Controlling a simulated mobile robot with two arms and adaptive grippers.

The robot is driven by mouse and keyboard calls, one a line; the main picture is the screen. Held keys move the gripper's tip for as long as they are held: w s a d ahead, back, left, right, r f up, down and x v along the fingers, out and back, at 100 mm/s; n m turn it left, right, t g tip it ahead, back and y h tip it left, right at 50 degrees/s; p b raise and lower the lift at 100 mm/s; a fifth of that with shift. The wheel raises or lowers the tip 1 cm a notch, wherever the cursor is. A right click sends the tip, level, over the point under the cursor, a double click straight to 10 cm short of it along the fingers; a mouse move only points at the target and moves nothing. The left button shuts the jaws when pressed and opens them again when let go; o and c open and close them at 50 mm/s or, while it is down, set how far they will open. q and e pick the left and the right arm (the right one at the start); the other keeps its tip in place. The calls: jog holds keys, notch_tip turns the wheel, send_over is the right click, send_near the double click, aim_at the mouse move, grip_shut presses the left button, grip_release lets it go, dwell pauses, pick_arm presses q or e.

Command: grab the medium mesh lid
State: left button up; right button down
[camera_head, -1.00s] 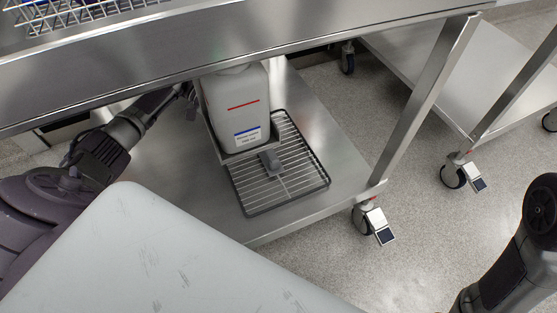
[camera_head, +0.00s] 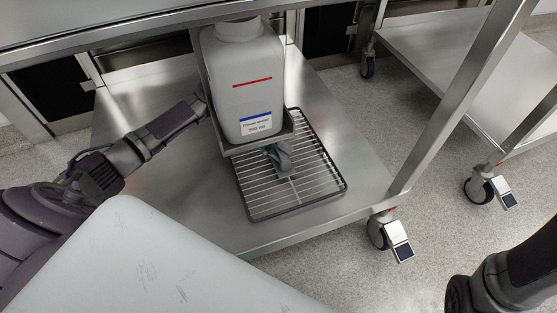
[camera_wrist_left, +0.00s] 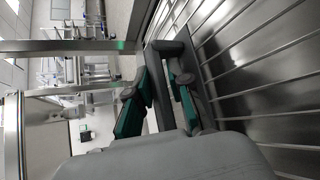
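The medium mesh lid (camera_head: 262,195) is a rectangular wire grid with a dark rim, lying flat on the lower steel shelf. Its wires show at the right of the left wrist view (camera_wrist_left: 255,45). Contact is unclear. My right arm shows at the lower right; its gripper is out of view.
A large white bottle (camera_head: 243,85) with a red line stands in a steel bracket (camera_head: 265,143) directly above the lid's back. The upper table (camera_head: 110,35) overhangs the shelf (camera_head: 180,195). A table leg (camera_head: 455,100) and caster (camera_head: 390,235) stand at the right.

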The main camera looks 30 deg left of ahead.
pick_arm(q)
jog(key=shift+d, duration=0.1)
grip_shut()
jog(key=shift+r, duration=0.15)
